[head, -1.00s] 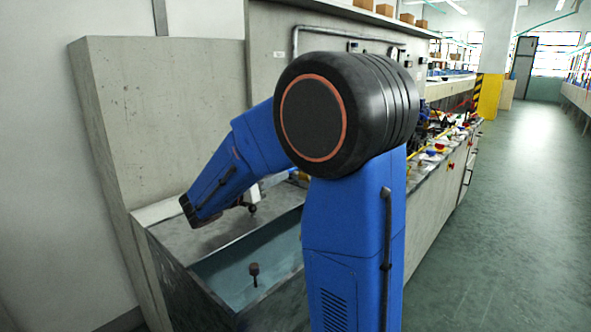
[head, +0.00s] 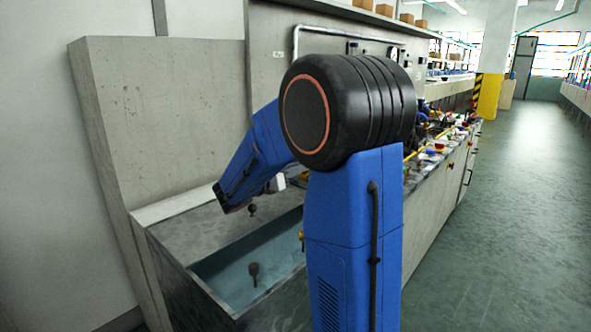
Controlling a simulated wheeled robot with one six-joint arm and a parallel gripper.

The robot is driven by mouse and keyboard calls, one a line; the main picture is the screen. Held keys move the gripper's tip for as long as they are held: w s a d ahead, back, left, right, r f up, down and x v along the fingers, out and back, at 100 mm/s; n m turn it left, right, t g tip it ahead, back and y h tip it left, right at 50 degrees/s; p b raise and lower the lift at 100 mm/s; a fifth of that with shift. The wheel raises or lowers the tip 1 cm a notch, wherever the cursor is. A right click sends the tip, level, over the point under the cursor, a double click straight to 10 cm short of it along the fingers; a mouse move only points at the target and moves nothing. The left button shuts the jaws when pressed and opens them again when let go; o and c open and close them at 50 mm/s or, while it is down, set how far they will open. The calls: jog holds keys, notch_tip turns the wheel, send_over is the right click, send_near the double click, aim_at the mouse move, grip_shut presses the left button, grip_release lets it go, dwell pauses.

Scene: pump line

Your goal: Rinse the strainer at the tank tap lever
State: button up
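The open tank (head: 205,293) stands at the lower left, with bluish water (head: 232,283) in it. A small dark knob on a short stem (head: 254,270) shows against the water. A second small dark knob (head: 252,209) shows near the tank's back ledge. I cannot tell whether either one is the tap lever or the strainer. A small brass-coloured piece (head: 303,236) shows at the tank's right, partly hidden by my arm. My blue arm reaches over the back of the tank. My gripper's fingers are not visible, so I cannot see what they hold.
A concrete back panel (head: 165,115) rises behind the tank. A long bench (head: 432,190) with pump parts and coloured fittings runs away to the right. A clear green floor aisle (head: 510,210) lies beside it. Boxes (head: 384,10) sit on a high shelf.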

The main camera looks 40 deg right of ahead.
grip_shut()
jog(key=shift+s+d+r+n+t+y, duration=0.15)
jog(key=shift+s+n+t, duration=0.1)
jog(key=shift+n+t, duration=0.4)
jog(key=shift+s+f+n+t+y, duration=0.15)
jog(key=shift+s+n+t, duration=0.15)
jog(key=shift+t, duration=0.55)
jog(key=shift+s+n+t+y, duration=0.15)
jog(key=shift+n+t+y, duration=0.25)
jog(key=shift+n+t, duration=0.5)
grip_release()
